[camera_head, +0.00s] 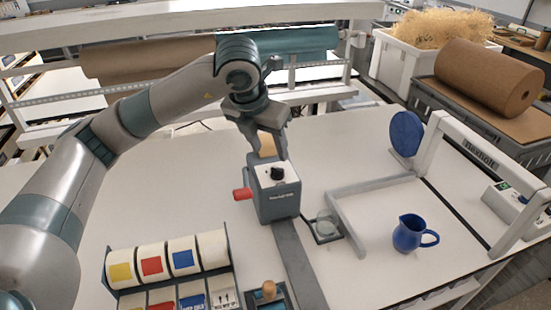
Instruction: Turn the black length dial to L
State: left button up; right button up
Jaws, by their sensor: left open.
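The black length dial (277,173) sits on the white top of a grey box-shaped machine (278,205) near the middle of the table. The marks around the dial are too small to read, so I cannot tell its setting. My left gripper (269,153) is open and points down just behind and above the dial, apart from it as far as I can see. A tan piece (267,144) shows between or behind its fingers. My right gripper is not in view.
A red handle (242,194) sticks out left of the machine. Label rolls (183,261) stand in a rack at front left. A blue jug (410,234) and a grey frame (345,222) are at right. The table left of the machine is clear.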

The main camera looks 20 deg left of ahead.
aim_at(277, 168)
pick_arm(q)
jog(key=p+x, duration=0.3)
jog(key=x, duration=0.5)
jog(key=shift+w+f, duration=0.1)
jog(key=shift+f, duration=0.1)
jog(key=c, duration=1)
